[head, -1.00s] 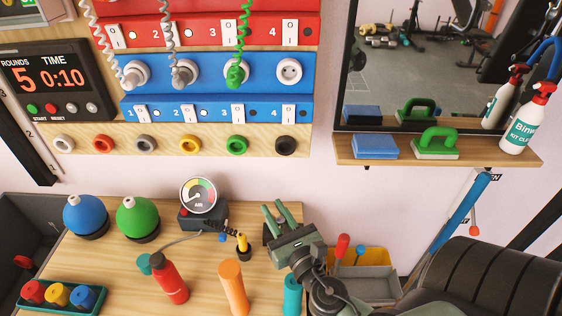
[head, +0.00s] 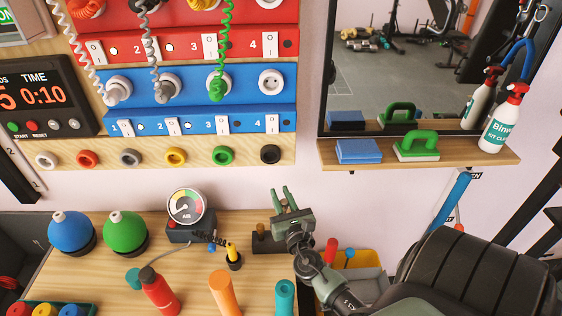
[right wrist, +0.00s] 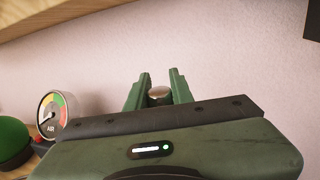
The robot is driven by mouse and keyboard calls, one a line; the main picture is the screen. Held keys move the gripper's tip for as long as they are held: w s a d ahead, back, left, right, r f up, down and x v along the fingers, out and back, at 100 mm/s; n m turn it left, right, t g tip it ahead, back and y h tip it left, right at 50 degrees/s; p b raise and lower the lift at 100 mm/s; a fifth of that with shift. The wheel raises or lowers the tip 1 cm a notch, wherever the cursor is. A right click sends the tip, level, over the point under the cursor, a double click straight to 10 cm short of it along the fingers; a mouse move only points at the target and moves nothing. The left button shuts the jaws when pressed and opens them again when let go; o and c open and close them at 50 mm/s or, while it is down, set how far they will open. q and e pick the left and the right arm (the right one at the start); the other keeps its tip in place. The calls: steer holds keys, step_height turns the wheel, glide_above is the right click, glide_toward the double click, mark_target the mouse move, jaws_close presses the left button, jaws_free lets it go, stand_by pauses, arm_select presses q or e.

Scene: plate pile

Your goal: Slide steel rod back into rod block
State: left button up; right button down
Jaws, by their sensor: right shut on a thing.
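The rod block is the dark block (head: 268,246) near the back right edge of the wooden worktop, with a small brass-coloured piece standing up from it. My right gripper (head: 281,193) is above and slightly right of the block, fingers pointing up in the picture. In the right wrist view its green fingers (right wrist: 159,84) are on either side of the steel rod, whose rounded metal end (right wrist: 159,94) shows between them. The rest of the rod is hidden by the gripper. I cannot make the rod out in the head view. My left gripper is not in view.
An air gauge (head: 187,207), a small yellow-handled tool (head: 232,254), a red bottle (head: 159,290), an orange cylinder (head: 224,291) and a teal cylinder (head: 285,296) stand on the worktop. A yellow bin (head: 362,258) is right of my arm. A shelf (head: 470,157) is on the wall.

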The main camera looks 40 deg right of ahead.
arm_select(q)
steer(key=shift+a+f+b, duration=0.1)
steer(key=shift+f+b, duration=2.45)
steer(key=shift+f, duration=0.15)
arm_select(e)
steer(key=shift+f, duration=2.75)
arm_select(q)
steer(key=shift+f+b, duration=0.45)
arm_select(e)
steer(key=shift+f, duration=0.4)
